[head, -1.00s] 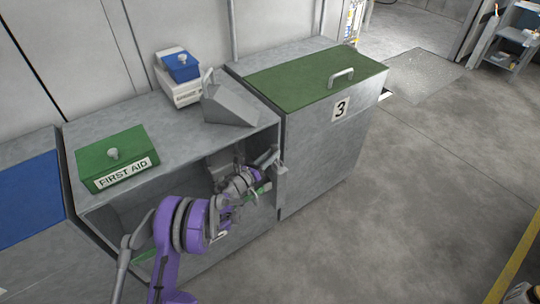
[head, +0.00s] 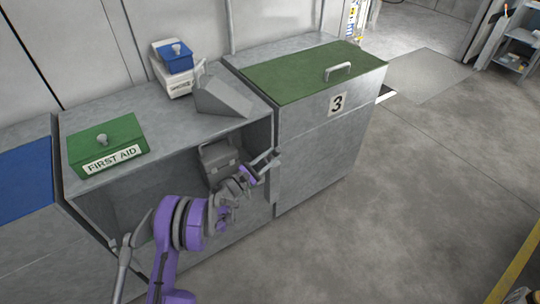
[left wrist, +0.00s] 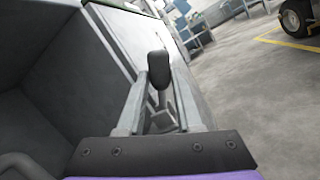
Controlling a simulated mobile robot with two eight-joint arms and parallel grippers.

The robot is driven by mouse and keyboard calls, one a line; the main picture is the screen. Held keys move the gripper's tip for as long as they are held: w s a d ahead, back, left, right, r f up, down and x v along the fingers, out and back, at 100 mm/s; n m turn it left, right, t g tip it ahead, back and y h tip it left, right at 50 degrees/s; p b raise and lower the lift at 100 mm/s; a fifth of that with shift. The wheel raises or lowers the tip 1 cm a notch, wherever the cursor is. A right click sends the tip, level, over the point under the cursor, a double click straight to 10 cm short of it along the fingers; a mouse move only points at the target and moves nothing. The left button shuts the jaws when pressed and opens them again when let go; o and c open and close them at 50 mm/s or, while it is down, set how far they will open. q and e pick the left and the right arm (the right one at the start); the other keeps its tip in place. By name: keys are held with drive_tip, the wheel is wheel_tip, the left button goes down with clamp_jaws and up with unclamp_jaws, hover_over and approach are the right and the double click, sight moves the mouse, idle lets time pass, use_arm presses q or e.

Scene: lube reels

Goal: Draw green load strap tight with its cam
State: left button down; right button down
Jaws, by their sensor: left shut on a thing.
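My left gripper (head: 262,166) is at the right front edge of the open grey compartment, beside the cabinet marked 3. In the left wrist view its two pale fingers (left wrist: 160,90) are on either side of a dark rounded grip (left wrist: 158,70) on a grey lever, which looks like the cam's handle. The gripper is shut on it. The green load strap cannot be made out now; my arm and gripper cover much of the compartment front. My right gripper is not in view.
A grey case (head: 218,160) with a handle sits inside the compartment (head: 130,190), behind my gripper. On top stand a green first aid box (head: 108,146), a grey wedge-shaped object (head: 222,98) and a blue-lidded box (head: 175,58). Floor to the right is clear.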

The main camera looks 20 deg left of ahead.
use_arm(q)
drive_tip(key=shift+s+d+f+m+h, duration=0.1)
drive_tip(key=shift+d+f+m+h, duration=0.05)
drive_tip(key=shift+m, duration=0.4)
drive_tip(key=shift+s+d+f+m+h, duration=0.1)
drive_tip(key=shift+m+h, duration=0.05)
drive_tip(key=shift+m, duration=0.4)
drive_tip(key=c, duration=0.6)
unclamp_jaws()
drive_tip(key=v, duration=1)
drive_tip(key=shift+s+a+p, duration=0.2)
drive_tip(key=shift+s+p, duration=0.1)
drive_tip(key=shift+s, duration=0.05)
